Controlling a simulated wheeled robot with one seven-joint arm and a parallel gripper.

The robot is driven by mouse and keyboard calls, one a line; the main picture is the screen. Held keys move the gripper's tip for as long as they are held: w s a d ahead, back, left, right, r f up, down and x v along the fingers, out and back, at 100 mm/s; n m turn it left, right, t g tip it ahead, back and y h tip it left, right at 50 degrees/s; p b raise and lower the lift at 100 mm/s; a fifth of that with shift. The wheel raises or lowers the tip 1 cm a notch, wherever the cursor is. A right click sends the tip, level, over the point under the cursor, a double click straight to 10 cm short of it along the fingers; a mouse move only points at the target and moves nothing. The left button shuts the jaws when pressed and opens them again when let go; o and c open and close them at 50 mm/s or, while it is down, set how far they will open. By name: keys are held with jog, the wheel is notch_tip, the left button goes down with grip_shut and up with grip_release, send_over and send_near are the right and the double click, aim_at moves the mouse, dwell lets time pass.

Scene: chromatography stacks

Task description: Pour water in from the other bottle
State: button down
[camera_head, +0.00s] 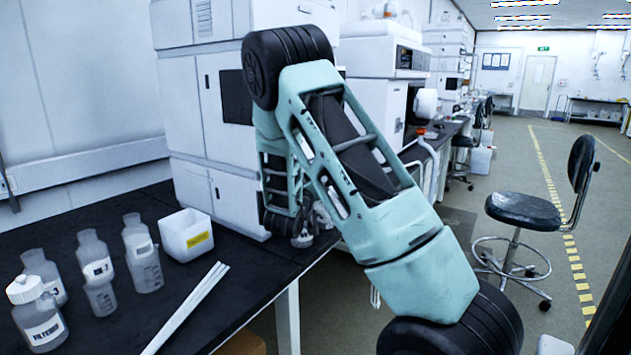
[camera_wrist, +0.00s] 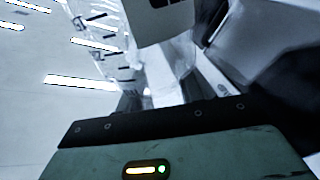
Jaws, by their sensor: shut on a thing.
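In the head view my gripper (camera_head: 303,232) is low beside the tall white instrument, at the table's right edge, mostly hidden behind my own arm. In the wrist view a clear, see-through bottle (camera_wrist: 150,75) with dark marks fills the space in front of the gripper, which is shut on it. Its mouth and any water in it cannot be made out. On the table at left stand a white-capped bottle (camera_head: 40,318) with a label, and uncapped clear bottles: one behind it (camera_head: 45,272), a middle one (camera_head: 97,272) and a right one (camera_head: 142,255). All stand upright.
A white open box (camera_head: 186,236) with a yellow label stands right of the bottles. White rods (camera_head: 190,308) lie near the table's front edge. The tall white instrument (camera_head: 215,130) rises behind. A stool (camera_head: 525,210) stands on the floor at right.

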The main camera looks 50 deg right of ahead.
jog(key=shift+w+f+n+p, duration=0.15)
jog(key=shift+f+n+p, duration=0.05)
jog(key=shift+n+p, duration=0.95)
dwell(0.5)
jog(key=shift+a+r+n+p, duration=0.1)
jog(key=shift+n+p, duration=0.45)
jog(key=shift+n, duration=0.1)
jog(key=shift+w+n+p, duration=0.1)
jog(key=shift+n+p, duration=0.45)
jog(key=shift+n, duration=0.15)
jog(key=shift+w+a+n+t+p, duration=0.15)
jog(key=shift+n+t+p, duration=0.25)
jog(key=shift+n+p, duration=0.7)
jog(key=shift+w+n+p, duration=0.15)
jog(key=shift+n+p, duration=0.45)
jog(key=shift+n, duration=0.2)
dwell(0.5)
jog(key=shift+f+n, duration=0.2)
jog(key=shift+n, duration=0.2)
jog(key=shift+w+n+p, duration=0.15)
jog(key=shift+n+p, duration=0.15)
jog(key=shift+p, duration=0.25)
jog(key=shift+n, duration=0.3)
